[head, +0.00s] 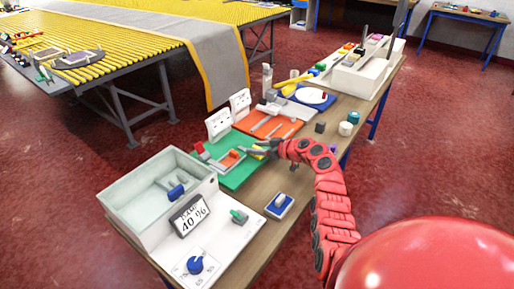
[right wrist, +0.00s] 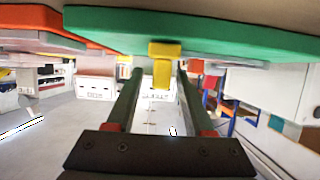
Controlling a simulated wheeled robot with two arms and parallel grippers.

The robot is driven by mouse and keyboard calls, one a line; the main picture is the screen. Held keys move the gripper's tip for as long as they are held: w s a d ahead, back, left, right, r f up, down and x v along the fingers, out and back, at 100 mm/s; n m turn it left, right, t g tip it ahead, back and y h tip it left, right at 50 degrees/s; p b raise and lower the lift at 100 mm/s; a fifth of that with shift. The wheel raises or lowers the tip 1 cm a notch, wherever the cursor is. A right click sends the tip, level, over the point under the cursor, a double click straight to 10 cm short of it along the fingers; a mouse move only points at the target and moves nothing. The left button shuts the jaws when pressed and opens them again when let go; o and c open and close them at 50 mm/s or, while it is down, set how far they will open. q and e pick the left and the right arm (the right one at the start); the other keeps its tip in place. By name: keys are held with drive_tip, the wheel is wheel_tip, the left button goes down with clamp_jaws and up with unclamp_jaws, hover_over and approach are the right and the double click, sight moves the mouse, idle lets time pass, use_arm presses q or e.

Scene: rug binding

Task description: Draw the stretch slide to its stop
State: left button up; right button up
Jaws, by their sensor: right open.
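A green board (head: 241,176) lies on the wooden bench, with a grey bar and an orange-red piece (head: 229,159) on it. A yellow T-shaped piece (right wrist: 165,50) shows at the green board's edge in the right wrist view; it looks like the slide's handle. In the head view a bit of yellow (head: 260,152) shows beside my gripper. My right gripper (head: 252,150) is open, low at the green board's right side. In the right wrist view its two fingers (right wrist: 160,82) stand either side of the yellow piece, with gaps. Contact is not visible. My left gripper is out of view.
An orange board (head: 262,122) lies just behind the green one, with white sign cards (head: 218,124) at their left. A grey bin (head: 150,205) and a blue-knobbed panel (head: 215,243) stand in front. Small blocks (head: 345,128) sit near the bench's right edge.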

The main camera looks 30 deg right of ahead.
clamp_jaws()
idle(1.4)
